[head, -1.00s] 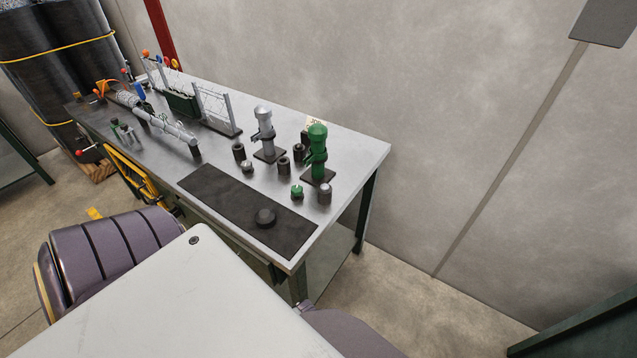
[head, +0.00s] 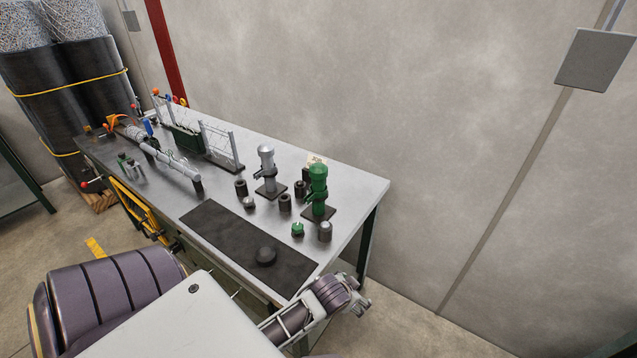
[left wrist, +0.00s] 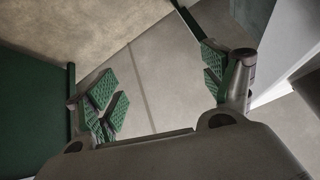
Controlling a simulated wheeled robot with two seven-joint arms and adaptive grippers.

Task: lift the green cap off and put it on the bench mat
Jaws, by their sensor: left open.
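A small green-topped cap (head: 298,229) sits on the bench near its right end, beside a grey-topped cylinder. A taller green fixture (head: 318,185) with a rounded green top stands on a dark square base just behind it. The dark bench mat (head: 215,225) lies along the front of the bench with a dark round piece on it. My left gripper (left wrist: 160,88) shows in the left wrist view, open and empty, with green ridged pads and bare floor beyond. It is away from the cap.
A silver fixture (head: 266,168) and several dark cylinders stand close around the green parts. A wire rack (head: 220,143) and a long grey tube (head: 170,162) fill the left half. Most of the mat is clear.

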